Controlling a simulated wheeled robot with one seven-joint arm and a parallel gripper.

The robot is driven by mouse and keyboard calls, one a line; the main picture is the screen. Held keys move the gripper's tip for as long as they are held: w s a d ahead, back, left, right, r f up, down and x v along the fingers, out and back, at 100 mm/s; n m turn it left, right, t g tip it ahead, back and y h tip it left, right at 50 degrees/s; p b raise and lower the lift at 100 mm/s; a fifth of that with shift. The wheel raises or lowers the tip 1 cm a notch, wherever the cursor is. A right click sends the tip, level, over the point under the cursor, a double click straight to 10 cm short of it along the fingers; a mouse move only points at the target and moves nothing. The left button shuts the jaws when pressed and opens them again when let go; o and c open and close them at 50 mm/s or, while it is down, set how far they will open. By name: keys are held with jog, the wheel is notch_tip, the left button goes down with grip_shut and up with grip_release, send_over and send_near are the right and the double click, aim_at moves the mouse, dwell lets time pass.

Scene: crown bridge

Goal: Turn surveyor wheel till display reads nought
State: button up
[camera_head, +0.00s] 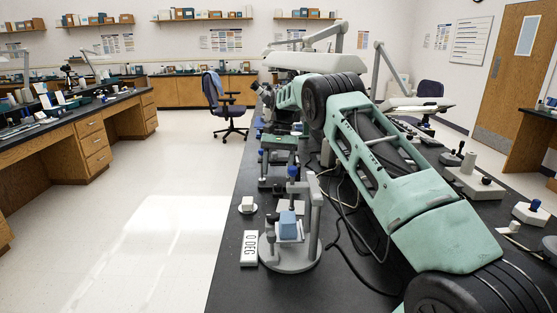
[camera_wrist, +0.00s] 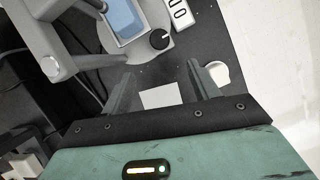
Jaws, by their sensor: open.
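The nearest surveyor has a round grey base (camera_head: 290,263), an upright post and a blue block (camera_head: 288,225) on its table. In the wrist view the blue block (camera_wrist: 124,17) shows at the top, beside a black wheel with a pale mark (camera_wrist: 160,39). A white display plate (camera_head: 249,247) beside the base appears to read "0 DEG"; in the wrist view the display (camera_wrist: 179,13) is cut off, with rounded characters showing. My gripper (camera_wrist: 160,76) is open and empty, its fingers apart below the wheel in that picture.
A small white round piece (camera_head: 247,206) stands near the bench's left edge; in the wrist view it (camera_wrist: 216,75) lies close to the right finger. A white square (camera_wrist: 160,95) lies between the fingers. Another surveyor (camera_head: 278,160) stands behind. Dark cables (camera_head: 345,230) run right of the base.

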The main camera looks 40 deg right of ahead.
jog(key=shift+v, duration=1.6)
jog(key=s+a+r+n, duration=0.2)
jog(key=a, duration=0.7)
jog(key=s+a+r+n, duration=0.2)
jog(key=a+r, duration=0.1)
jog(key=a, duration=0.6)
jog(key=s+a+r+n+h, duration=0.1)
jog(key=s+a+n, duration=0.4)
jog(key=s+a, duration=0.7)
jog(key=s+a+f+n+t+h, duration=0.1)
jog(key=s+a+n, duration=0.15)
jog(key=s, duration=0.45)
jog(key=s+a+n+t, duration=0.15)
jog(key=s+a, duration=0.25)
jog(key=s, duration=0.4)
jog(key=s+d+f+n, duration=0.1)
jog(key=s+n, duration=0.1)
jog(key=s, duration=0.4)
jog(key=s+d+f+n, duration=0.1)
jog(key=s+f+n, duration=0.1)
jog(key=s, duration=0.4)
jog(key=shift+s+f+h, duration=0.25)
jog(key=shift+f+h, duration=0.05)
jog(key=shift+h, duration=0.1)
